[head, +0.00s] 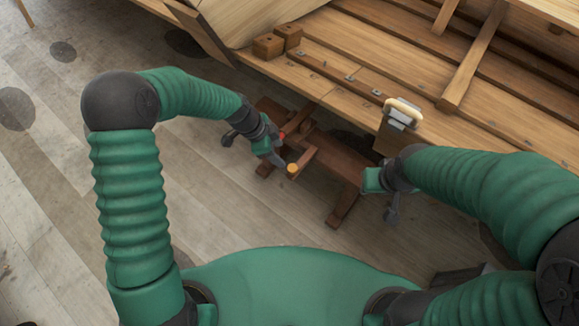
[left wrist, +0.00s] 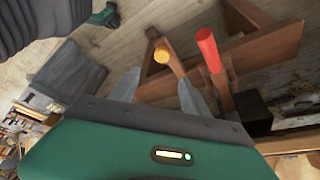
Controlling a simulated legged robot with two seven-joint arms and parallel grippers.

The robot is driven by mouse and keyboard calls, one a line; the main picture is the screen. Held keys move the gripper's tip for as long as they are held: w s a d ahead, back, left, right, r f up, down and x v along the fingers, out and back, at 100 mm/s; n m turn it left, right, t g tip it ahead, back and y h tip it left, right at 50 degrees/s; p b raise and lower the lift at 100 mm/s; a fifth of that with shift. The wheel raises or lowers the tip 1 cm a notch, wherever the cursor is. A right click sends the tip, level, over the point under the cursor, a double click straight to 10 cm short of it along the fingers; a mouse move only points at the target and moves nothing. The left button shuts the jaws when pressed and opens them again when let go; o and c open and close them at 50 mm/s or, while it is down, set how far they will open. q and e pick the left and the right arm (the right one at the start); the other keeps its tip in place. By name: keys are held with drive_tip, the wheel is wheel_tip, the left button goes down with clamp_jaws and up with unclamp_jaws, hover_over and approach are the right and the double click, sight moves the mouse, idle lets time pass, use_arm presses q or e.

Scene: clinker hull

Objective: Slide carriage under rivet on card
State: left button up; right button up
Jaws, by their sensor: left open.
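A low brown wooden stand (head: 335,160) sits on the floor beside the hull; I cannot tell which part of it is the carriage. A wooden handle with a yellow-orange end (head: 292,168) stands out towards me, and a red-ended handle (head: 282,135) is behind it. My left gripper (head: 284,164) is open at the yellow end. In the left wrist view, the yellow-ended handle (left wrist: 163,57) shows beyond the gap between the fingers, and the red-ended one (left wrist: 207,46) is to its right. My right gripper (head: 375,183) is by the stand's right end; its fingers are unclear. I cannot make out rivet or card.
The planked hull (head: 340,95) fills the upper right. Two brown wooden blocks (head: 268,46) sit on its edge. A grey tool with a cream top (head: 403,110) stands on a wooden piece above my right gripper. Open plank floor (head: 50,170) lies at left.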

use_arm(q)
approach(292, 167)
drive_tip(key=d+f, duration=0.1)
drive_tip(key=f, duration=0.1)
drive_tip(key=x, duration=0.2)
drive_tip(key=b+x, duration=0.1)
drive_tip(key=x, duration=0.1)
drive_tip(key=b+x, duration=0.1)
drive_tip(key=shift+a+f, duration=0.2)
drive_tip(key=shift+f, duration=0.3)
drive_tip(key=shift+d+f, duration=0.25)
drive_tip(key=shift+d, duration=0.35)
drive_tip(key=shift+a, duration=0.3)
drive_tip(key=c, duration=1.1)
drive_tip(key=shift+d, duration=0.1)
clamp_jaws()
use_arm(e)
drive_tip(key=x, duration=0.2)
drive_tip(key=shift+a+f, duration=0.25)
drive_tip(key=shift+f, duration=0.15)
use_arm(q)
drive_tip(key=shift+w, duration=0.15)
